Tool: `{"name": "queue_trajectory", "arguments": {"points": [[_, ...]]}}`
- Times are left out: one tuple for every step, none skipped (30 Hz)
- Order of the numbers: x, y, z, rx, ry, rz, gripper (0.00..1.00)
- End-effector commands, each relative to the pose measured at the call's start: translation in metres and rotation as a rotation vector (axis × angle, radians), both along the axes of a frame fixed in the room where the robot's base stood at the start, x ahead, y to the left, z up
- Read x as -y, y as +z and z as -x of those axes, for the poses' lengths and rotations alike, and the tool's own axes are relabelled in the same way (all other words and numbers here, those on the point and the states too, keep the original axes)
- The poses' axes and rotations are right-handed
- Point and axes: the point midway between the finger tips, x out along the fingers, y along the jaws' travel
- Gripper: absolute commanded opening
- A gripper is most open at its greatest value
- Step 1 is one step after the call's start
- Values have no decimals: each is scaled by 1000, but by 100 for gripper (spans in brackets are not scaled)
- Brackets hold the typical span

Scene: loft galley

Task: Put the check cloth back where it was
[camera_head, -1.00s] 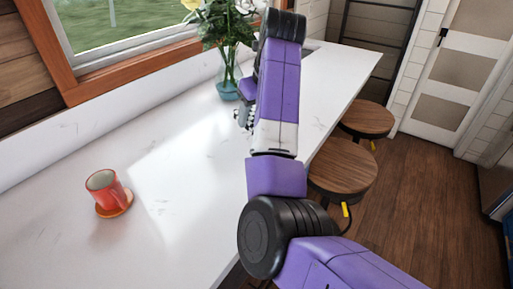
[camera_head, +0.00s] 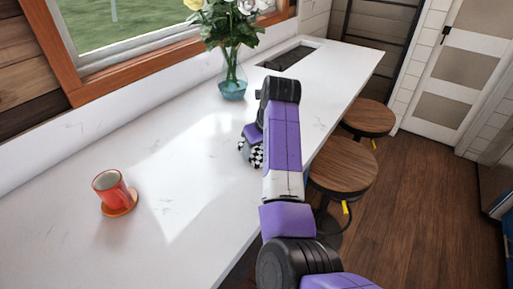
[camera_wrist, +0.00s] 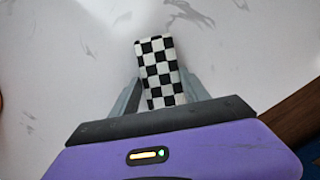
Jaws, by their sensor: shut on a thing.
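The check cloth (camera_wrist: 161,72), black and white, is between the two fingers of my gripper (camera_wrist: 160,92) in the wrist view. My gripper is shut on it, and one end of the cloth sticks out past the fingertips. In the head view the cloth (camera_head: 257,155) shows partly beside my purple arm, over the white counter (camera_head: 180,175). My arm hides the rest of it and most of the gripper. I cannot tell whether the cloth touches the counter.
A red mug (camera_head: 109,187) stands on an orange coaster (camera_head: 121,203) at the left. A blue glass vase (camera_head: 232,83) with flowers stands farther back by the window. A dark inset (camera_head: 288,55) lies at the counter's far end. Wooden stools (camera_head: 343,165) stand along the right edge. The counter's middle is clear.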

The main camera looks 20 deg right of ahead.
Motion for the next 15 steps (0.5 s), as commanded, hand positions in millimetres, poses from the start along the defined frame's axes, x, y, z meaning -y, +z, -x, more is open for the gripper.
{"name": "queue_trajectory", "arguments": {"points": [[0,0,0,0,0,0,16],[0,0,0,0,0,0,16],[0,0,0,0,0,0,16],[0,-1,0,0,0,0,16],[0,-2,0,0,0,0,16],[0,-3,0,-1,0,0,16],[0,-3,0,-1,0,0,58],[0,-3,0,-1,0,0,64],[0,-3,0,-1,0,0,71],[0,-3,0,-1,0,0,76],[0,-3,0,-1,0,0,76],[0,-3,0,-1,0,0,76],[0,-3,0,-1,0,0,76],[0,-3,0,-1,0,0,76],[0,-3,0,-1,0,0,76]]}}
